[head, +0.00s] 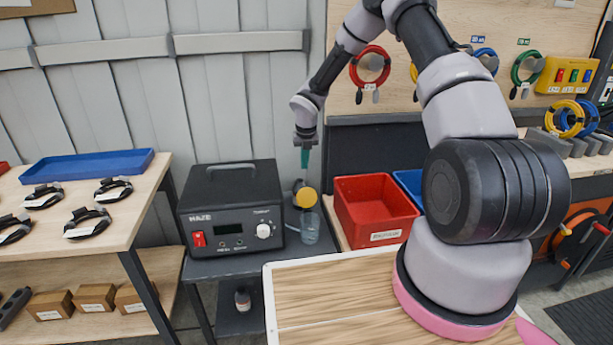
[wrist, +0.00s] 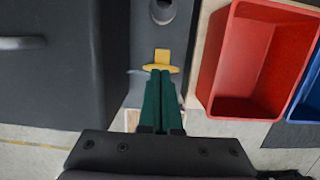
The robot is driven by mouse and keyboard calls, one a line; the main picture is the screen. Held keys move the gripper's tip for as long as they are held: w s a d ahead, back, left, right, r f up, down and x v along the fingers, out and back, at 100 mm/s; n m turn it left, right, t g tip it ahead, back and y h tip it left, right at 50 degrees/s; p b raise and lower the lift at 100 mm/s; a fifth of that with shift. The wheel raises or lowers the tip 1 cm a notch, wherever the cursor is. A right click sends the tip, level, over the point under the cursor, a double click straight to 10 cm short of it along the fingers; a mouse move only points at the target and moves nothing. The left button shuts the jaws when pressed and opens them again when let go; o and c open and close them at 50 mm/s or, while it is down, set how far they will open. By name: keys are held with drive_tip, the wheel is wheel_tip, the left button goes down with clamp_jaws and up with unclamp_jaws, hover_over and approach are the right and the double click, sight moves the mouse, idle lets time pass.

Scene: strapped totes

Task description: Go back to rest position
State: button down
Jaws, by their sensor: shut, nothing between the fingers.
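My gripper (head: 304,160) hangs pointing down at the end of my raised arm in the head view. It is just right of the black HAZE machine and above a yellow round part (head: 305,197). In the wrist view its green fingers (wrist: 160,74) are pressed together with nothing between them. The yellow part (wrist: 161,58) shows just past the fingertips there; I cannot tell how far below them it is.
The black HAZE machine (head: 232,208) stands close left of the gripper, with a clear cup (head: 310,228) at its right. A red tote (head: 374,210) and a blue tote (head: 410,184) stand to the right. A shelf (head: 150,200) with coiled cables is at left. Hung cables line the back board.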

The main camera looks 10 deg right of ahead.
drive_tip(key=s+d+r+m+t, duration=0.15)
drive_tip(key=s+r+m, duration=0.35)
drive_tip(key=r, duration=0.5)
drive_tip(key=s+d+r+m+h, duration=0.1)
drive_tip(key=s+d+r+m, duration=0.2)
drive_tip(key=r+m, duration=0.55)
drive_tip(key=s+d+r+m, duration=0.3)
drive_tip(key=s+r+m, duration=0.1)
drive_tip(key=r, duration=0.7)
drive_tip(key=s+r+m+t+y, duration=0.1)
drive_tip(key=s+r+m, duration=0.5)
drive_tip(key=s+m, duration=0.5)
drive_tip(key=s+r+m+t+y, duration=0.2)
drive_tip(key=s+r+m, duration=0.4)
drive_tip(key=s+m, duration=0.5)
drive_tip(key=s, duration=0.4)
drive_tip(key=shift+d+r+m, duration=0.15)
drive_tip(key=shift+d+m, duration=0.2)
drive_tip(key=shift+d, duration=0.05)
